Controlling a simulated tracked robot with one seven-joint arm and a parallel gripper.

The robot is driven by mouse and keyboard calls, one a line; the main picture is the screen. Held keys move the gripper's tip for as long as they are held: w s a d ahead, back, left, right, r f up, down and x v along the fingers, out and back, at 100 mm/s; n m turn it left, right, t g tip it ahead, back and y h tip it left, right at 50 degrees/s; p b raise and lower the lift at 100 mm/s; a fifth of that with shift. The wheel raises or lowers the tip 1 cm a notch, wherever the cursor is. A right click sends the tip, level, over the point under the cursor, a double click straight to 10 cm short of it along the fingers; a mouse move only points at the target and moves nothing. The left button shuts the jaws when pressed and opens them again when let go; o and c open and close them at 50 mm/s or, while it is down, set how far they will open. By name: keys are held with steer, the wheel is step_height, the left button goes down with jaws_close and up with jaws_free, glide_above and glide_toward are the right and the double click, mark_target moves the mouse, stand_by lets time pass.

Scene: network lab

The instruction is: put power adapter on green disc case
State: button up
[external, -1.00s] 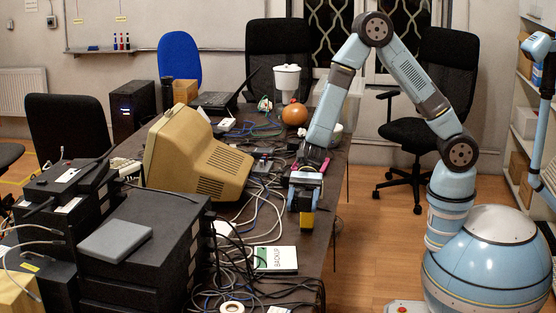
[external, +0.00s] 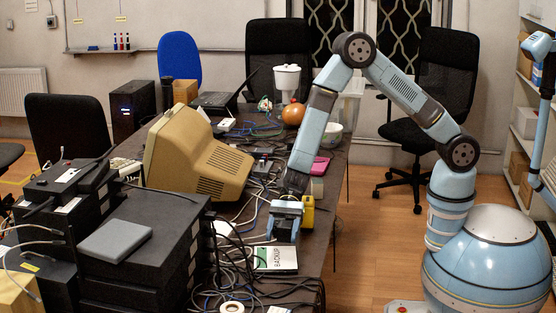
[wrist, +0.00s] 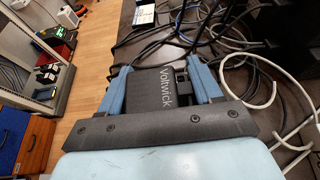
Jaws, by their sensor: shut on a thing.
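The power adapter (wrist: 152,96), a black block lettered "Voltwick", is between the fingers of my gripper (wrist: 160,82) in the wrist view. My gripper is shut on it. In the external view my gripper (external: 284,236) points down, just behind the disc case, and largely hides the adapter. The disc case (external: 275,260) lies flat near the table's right edge, with a white "BACKUP" cover and a thin green edge. Part of a pale case (wrist: 145,13) shows beyond the fingers at the top of the wrist view. The exact height of the adapter above the table is hard to tell.
A yellow object (external: 308,212) stands close to the right of my gripper. Loose cables (external: 225,275) crowd the table left of and in front of the case. A beige monitor (external: 195,160) and stacked black boxes (external: 150,255) stand to the left. A pink item (external: 320,165) lies behind.

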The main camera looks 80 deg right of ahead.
mark_target(275, 240)
steer(key=shift+w+a+f, duration=0.35)
steer(key=shift+w+f, duration=0.2)
steer(key=shift+f, duration=0.2)
steer(key=shift+w+a+f, duration=0.3)
steer(key=shift+w+f, duration=0.2)
steer(key=shift+f, duration=1.8)
steer(key=o, duration=1.2)
steer(key=shift+c, duration=0.2)
